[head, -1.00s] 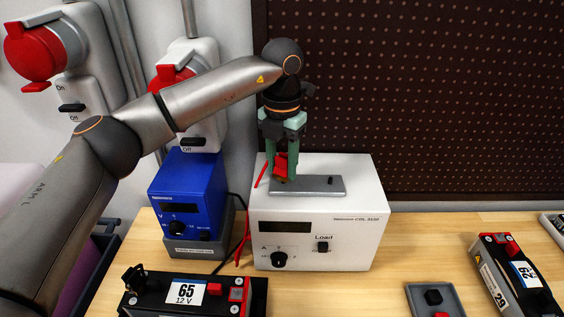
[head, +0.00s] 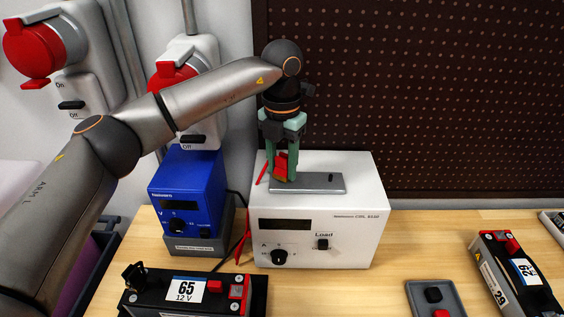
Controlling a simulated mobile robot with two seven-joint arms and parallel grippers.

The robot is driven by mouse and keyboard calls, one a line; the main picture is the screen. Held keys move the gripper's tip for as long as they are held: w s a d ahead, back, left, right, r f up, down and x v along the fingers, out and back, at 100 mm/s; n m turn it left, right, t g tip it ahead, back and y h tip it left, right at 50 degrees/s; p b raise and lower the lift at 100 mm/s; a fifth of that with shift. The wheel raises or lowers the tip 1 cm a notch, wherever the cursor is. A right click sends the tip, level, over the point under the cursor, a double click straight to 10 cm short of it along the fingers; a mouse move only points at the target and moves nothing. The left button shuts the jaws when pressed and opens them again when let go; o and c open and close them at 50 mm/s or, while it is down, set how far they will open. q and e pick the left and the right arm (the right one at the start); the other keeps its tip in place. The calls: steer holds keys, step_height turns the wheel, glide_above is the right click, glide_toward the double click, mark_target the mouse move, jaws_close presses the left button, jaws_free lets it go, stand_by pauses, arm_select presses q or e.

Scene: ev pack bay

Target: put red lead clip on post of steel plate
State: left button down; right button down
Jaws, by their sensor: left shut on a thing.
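The steel plate (head: 308,184) lies on top of the white load box, with a dark post (head: 331,178) standing near its right end. My left gripper (head: 281,172) points down over the plate's left end. It is shut on the red lead clip (head: 281,165), which sits between the green fingers at the plate's left end. The fingers hide part of the clip, and I cannot tell whether it touches the plate or a post there. A red lead (head: 262,174) shows left of the clip. My right gripper is not in view.
The white load box (head: 315,238) stands on the wooden bench beside a blue supply (head: 186,200). A black battery marked 65 (head: 155,297) is in front. A grey tray (head: 414,294) and another battery (head: 508,270) are at right. Bench between them is clear.

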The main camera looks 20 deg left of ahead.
arm_select(q)
steer(key=shift+f, duration=0.5)
stand_by(0.5)
steer(key=shift+c, duration=1.7)
jaws_free()
